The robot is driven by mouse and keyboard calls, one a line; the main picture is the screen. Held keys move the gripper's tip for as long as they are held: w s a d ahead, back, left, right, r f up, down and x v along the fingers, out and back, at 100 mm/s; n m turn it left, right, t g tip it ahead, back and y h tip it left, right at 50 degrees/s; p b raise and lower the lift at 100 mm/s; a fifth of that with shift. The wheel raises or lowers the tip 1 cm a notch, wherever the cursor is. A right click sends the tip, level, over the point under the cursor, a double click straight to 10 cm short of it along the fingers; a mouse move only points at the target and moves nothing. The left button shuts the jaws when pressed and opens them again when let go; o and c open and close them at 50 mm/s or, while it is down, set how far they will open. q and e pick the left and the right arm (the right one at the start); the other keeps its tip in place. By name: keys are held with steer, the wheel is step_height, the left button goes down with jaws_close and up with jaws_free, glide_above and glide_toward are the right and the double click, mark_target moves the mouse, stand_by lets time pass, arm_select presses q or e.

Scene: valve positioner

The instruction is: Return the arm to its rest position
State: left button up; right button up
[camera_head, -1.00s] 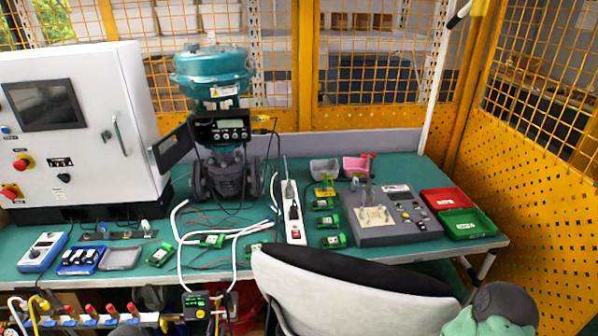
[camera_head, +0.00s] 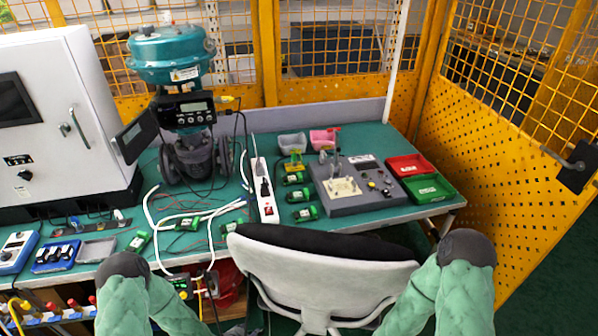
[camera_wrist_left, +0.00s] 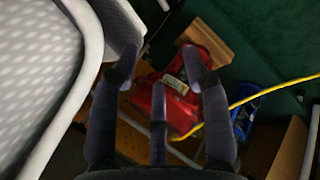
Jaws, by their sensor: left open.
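In the left wrist view my left gripper (camera_wrist_left: 160,68) is open, its dark fingers spread with nothing between them. It points toward a red object (camera_wrist_left: 168,100) below, which I cannot identify. The chair seat or back (camera_wrist_left: 40,80) is close by on the left. In the head view my left arm's green sleeve (camera_head: 135,300) is at the bottom left and my right arm's green sleeve (camera_head: 450,290) is at the bottom right, on either side of the chair (camera_head: 320,280). Neither hand shows in the head view.
The green bench (camera_head: 375,135) carries the teal valve actuator (camera_head: 168,50), a white cabinet (camera_head: 55,110), a power strip (camera_head: 264,190), a grey control box (camera_head: 358,188) and red (camera_head: 411,164) and green (camera_head: 429,186) trays. A yellow mesh fence (camera_head: 500,180) stands at the right. A yellow cable (camera_wrist_left: 270,90) runs below.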

arm_select(q)
steer(key=s+d+r+m+g+p, duration=0.1)
steer(key=s+d+r+m+g, duration=0.2)
steer(key=s+m, duration=0.3)
steer(key=s+d+r+m+g+h+p, duration=0.1)
steer(key=s+d+r+m+g, duration=0.2)
steer(key=s+m, duration=0.3)
steer(key=s+d, duration=0.1)
steer(key=s, duration=0.3)
steer(key=shift+d+r+g+h, duration=0.3)
steer(key=shift+d+r+g, duration=0.05)
steer(key=shift+r+g, duration=0.05)
steer(key=shift+w, duration=0.1)
